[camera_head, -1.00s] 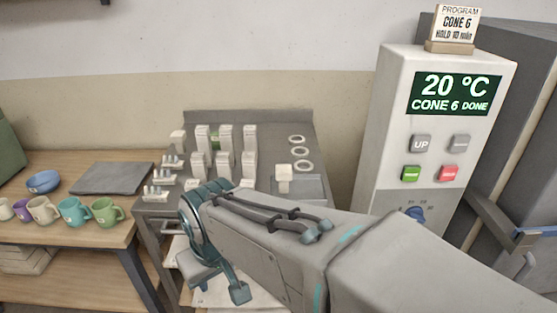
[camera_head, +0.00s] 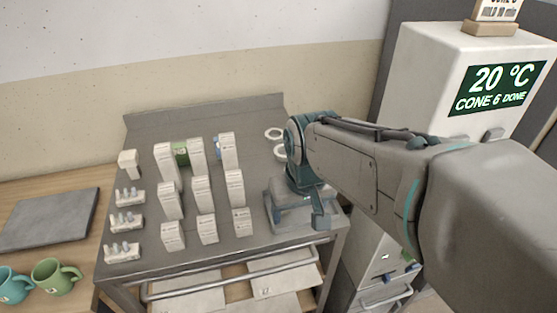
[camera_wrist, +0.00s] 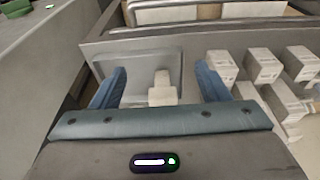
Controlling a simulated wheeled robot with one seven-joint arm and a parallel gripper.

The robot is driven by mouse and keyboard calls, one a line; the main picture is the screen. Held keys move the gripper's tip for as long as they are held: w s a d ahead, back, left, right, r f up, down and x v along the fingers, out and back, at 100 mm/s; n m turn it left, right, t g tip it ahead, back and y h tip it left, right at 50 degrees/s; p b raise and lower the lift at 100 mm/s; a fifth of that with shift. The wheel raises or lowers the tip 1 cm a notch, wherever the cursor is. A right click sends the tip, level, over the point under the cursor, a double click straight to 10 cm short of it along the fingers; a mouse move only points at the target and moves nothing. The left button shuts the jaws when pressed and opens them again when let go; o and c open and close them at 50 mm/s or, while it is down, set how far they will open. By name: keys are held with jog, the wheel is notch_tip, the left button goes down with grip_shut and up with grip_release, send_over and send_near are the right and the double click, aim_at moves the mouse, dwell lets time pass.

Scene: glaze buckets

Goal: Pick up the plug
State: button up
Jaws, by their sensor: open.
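A small pale object with a narrow neck and wider base, which looks like the plug (camera_wrist: 162,90), stands in a shallow grey tray (camera_wrist: 140,62) in the wrist view. My gripper (camera_wrist: 160,84) is open, with one blue finger to each side of the plug and visible gaps between. I cannot tell whether the fingers are down at its height. In the head view my gripper (camera_head: 304,203) is over the grey tray (camera_head: 275,214) at the right front of the grey worktop and hides the plug.
Several white boxes (camera_head: 201,192) stand in rows on the worktop (camera_head: 250,176), left of my gripper. Racks of small vials (camera_head: 126,221) stand further left. White rings (camera_head: 274,134) lie behind. Mugs (camera_head: 55,277) stand on the wooden table.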

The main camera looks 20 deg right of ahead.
jog(key=w+r+g+p, duration=0.2)
jog(key=w+r+p, duration=0.5)
jog(key=w, duration=0.4)
jog(key=f, duration=0.8)
jog(key=shift+d+f+p, duration=0.25)
jog(key=shift+d+p, duration=0.1)
jog(key=f, duration=0.1)
jog(key=f+p, duration=0.1)
jog(key=f, duration=0.2)
jog(key=shift+s+a+f, duration=0.1)
jog(key=shift+s+a, duration=0.05)
jog(key=shift+a, duration=0.1)
jog(key=shift+f+p, duration=0.3)
jog(key=shift+f, duration=0.4)
jog(key=c, duration=1.1)
jog(key=shift+r, duration=0.1)
